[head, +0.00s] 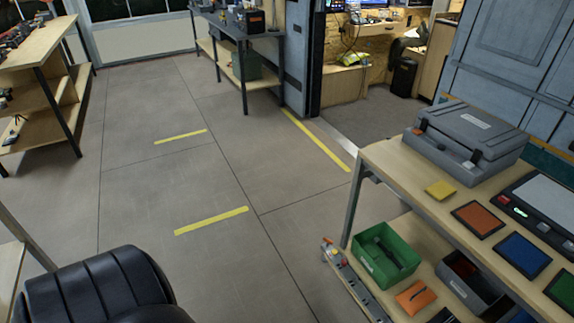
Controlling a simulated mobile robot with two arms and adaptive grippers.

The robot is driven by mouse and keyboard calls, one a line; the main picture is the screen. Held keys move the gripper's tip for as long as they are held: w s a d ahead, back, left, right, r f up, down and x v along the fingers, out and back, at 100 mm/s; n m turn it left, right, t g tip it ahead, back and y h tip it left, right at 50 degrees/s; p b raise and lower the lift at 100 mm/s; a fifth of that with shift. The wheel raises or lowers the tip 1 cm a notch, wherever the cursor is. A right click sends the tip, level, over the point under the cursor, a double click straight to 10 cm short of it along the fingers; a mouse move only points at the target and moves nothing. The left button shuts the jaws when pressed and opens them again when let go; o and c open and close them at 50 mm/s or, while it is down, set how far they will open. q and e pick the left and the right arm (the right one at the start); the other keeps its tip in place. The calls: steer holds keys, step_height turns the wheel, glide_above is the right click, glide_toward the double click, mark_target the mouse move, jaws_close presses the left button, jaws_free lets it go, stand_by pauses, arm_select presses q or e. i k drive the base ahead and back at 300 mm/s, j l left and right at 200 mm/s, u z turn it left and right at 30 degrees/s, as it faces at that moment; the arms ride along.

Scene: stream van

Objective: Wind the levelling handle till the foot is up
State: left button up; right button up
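I see no levelling handle and no foot that I can make out in the head view. A van-like interior shows through a wide doorway at the back right, with a pale sill (336,143) at floor level and a yellow strip (316,139) beside it. Neither of my grippers is in view, so I cannot see what they hold.
A wooden workbench (386,156) at right carries a grey case (470,132) and coloured pads, with a green bin (386,254) below. Shelving (36,48) stands at left, a dark-framed bench (243,67) at the back. A black padded shape (95,290) is bottom left. The middle floor is clear.

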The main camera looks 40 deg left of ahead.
mark_target(328, 242)
steer(key=u, duration=1)
steer(key=z, duration=0.65)
steer(key=i+j+z, duration=0.15)
steer(key=j+z, duration=0.7)
steer(key=i+j+z, duration=0.1)
steer(key=j+z, duration=0.2)
steer(key=z, duration=0.15)
steer(key=j+z, duration=0.45)
steer(key=k+l, duration=0.05)
